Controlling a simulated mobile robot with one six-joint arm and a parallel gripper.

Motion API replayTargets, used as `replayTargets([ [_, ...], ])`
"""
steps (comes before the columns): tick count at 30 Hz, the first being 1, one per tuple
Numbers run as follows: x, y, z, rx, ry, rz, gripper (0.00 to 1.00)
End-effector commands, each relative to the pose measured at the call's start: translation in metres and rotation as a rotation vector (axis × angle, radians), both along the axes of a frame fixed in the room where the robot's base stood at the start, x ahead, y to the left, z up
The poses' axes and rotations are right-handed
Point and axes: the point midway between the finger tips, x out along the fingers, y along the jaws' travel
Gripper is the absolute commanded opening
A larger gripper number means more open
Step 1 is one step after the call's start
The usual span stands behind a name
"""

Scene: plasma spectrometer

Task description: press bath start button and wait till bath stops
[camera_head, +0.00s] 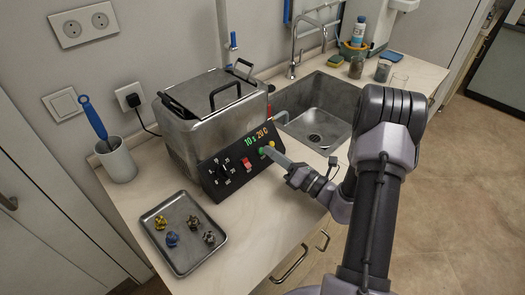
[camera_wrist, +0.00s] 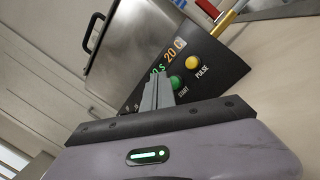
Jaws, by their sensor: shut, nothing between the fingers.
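The ultrasonic bath (camera_head: 205,120) is a steel box with a lid and a black front panel. The green start button (camera_wrist: 175,82), labelled START, and a yellow PULSE button (camera_wrist: 191,62) show in the wrist view. My gripper (camera_head: 268,152) is shut and empty, with its fingertips close to the panel by the green button. In the wrist view the fingertips (camera_wrist: 157,92) appear just left of the green button; I cannot tell whether they touch it.
A metal tray (camera_head: 160,256) with several small fittings lies in front of the bath. A cup with a blue brush (camera_head: 117,163) stands at left. A sink (camera_head: 322,108) with a tap lies behind right, with bottles and beakers beyond.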

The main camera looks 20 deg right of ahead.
Motion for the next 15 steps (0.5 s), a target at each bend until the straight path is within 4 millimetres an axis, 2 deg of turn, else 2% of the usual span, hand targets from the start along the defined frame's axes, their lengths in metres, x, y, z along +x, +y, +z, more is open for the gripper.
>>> replayTargets([
  [15, 0.0048, 0.0020, -0.0046, 0.000, 0.000, 0.001, 0.00],
])
